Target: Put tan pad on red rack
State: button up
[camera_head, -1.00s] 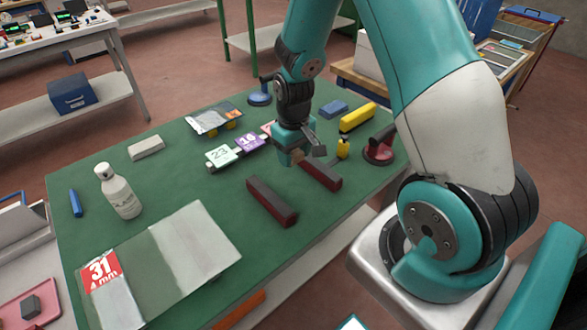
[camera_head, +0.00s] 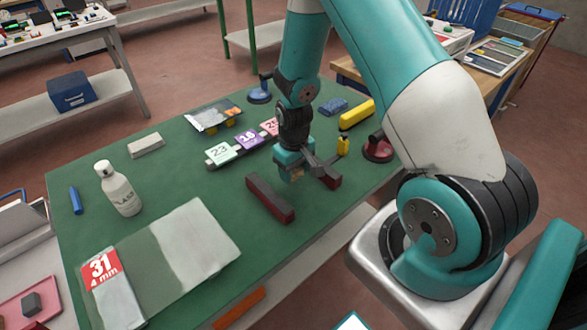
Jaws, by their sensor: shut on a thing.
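My gripper (camera_head: 293,174) is low over the green table, shut on a small tan piece, the tan pad (camera_head: 292,178), of which only a sliver shows below the jaws. Two parallel dark red bars with dark tops look like the red rack. The near bar (camera_head: 270,203) is in full view, just below and left of my gripper. The far bar (camera_head: 333,183) is mostly hidden behind my gripper, with its right end showing. The pad appears over or beside the gap between the bars; I cannot tell whether it touches either.
Numbered tags (camera_head: 222,153) lie left of my gripper. A yellow block (camera_head: 357,114), a small yellow bottle (camera_head: 343,146) and a red suction cup (camera_head: 377,149) stand to the right. A white bottle (camera_head: 122,190) and glass sheets (camera_head: 190,245) are left. The table's front right is clear.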

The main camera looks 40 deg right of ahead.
jog(key=shift+f, duration=0.3)
jog(key=o, duration=0.9)
jog(key=shift+r, duration=0.1)
